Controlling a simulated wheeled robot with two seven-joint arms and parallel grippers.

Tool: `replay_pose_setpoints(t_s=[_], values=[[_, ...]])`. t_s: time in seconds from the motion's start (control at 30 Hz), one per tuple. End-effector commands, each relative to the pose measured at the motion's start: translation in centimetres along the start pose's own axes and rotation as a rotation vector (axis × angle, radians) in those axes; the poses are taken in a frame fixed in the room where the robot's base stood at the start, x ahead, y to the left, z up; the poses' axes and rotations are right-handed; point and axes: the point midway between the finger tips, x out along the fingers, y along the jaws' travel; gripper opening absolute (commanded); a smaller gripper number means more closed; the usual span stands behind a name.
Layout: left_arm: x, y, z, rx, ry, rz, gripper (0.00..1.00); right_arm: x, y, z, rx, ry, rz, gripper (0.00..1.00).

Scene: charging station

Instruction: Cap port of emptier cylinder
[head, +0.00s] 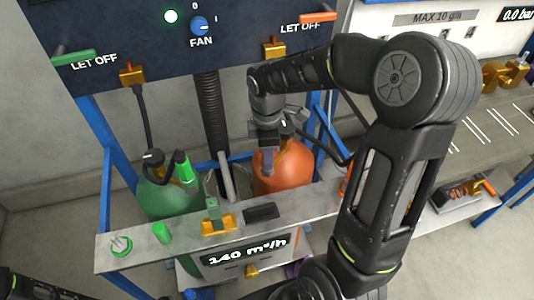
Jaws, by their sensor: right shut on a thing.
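A green cylinder (165,201) stands behind the shelf on the left, with a black fitting and an upright green part (185,170) at its top. An orange cylinder (290,178) stands to its right. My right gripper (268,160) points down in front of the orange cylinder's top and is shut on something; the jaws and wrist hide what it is. The orange cylinder's port is also hidden. A small loose green cylindrical piece (162,232) stands on the shelf. My left gripper is out of view; only a dark piece of that arm shows at the lower left.
The grey shelf (140,252) also bears a green ring fitting (121,245), a brass block (218,224) and a black block (262,213). Above hangs the dark panel (120,25) with a fan knob (200,26). Black hoses run down near the cylinders. A workbench (500,128) is at right.

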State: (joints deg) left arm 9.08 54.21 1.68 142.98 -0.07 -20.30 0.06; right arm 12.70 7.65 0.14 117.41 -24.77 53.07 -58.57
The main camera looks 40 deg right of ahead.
Motion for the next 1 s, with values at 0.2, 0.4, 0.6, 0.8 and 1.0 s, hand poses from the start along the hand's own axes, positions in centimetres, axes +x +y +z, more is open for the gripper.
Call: replay_pose_setpoints(t_s=[0.2, 0.4, 0.6, 0.8, 1.0], values=[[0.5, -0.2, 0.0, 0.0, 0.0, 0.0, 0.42, 0.7, 0.0, 0.0, 0.0, 0.0, 0.0, 0.0], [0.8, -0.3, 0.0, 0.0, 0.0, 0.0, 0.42, 1.2, 0.0, 0.0, 0.0, 0.0, 0.0, 0.0], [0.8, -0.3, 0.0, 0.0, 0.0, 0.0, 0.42, 1.2, 0.0, 0.0, 0.0, 0.0, 0.0, 0.38], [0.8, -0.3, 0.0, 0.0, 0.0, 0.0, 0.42, 1.2, 0.0, 0.0, 0.0, 0.0, 0.0, 0.54], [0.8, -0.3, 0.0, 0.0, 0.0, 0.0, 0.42, 1.2, 0.0, 0.0, 0.0, 0.0, 0.0, 0.55]])
